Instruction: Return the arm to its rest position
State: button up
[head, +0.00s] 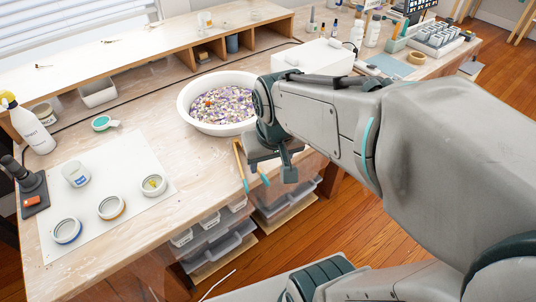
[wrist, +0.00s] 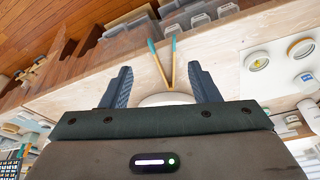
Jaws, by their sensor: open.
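My gripper (head: 272,168) is at the end of my bent arm, near the table's front edge and in front of the white bowl. In the wrist view my gripper (wrist: 163,88) has its two dark fingers wide apart, with nothing clamped between them. Wooden tongs with teal tips (head: 239,160) show just left of the gripper in the head view, tips toward the front edge. In the wrist view the tongs (wrist: 162,68) appear in the gap beyond the fingers. I cannot tell what they rest on.
The white bowl (head: 190,103) of coloured pieces stands behind the gripper. A white mat (head: 88,195) with a cup and several round tins lies left. A white box (head: 318,58) stands behind my arm. Drawers and bins (head: 232,240) are below the table edge.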

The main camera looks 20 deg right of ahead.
jog(key=s, duration=0.4)
jog(key=shift+r, duration=0.1)
dwell(1.2)
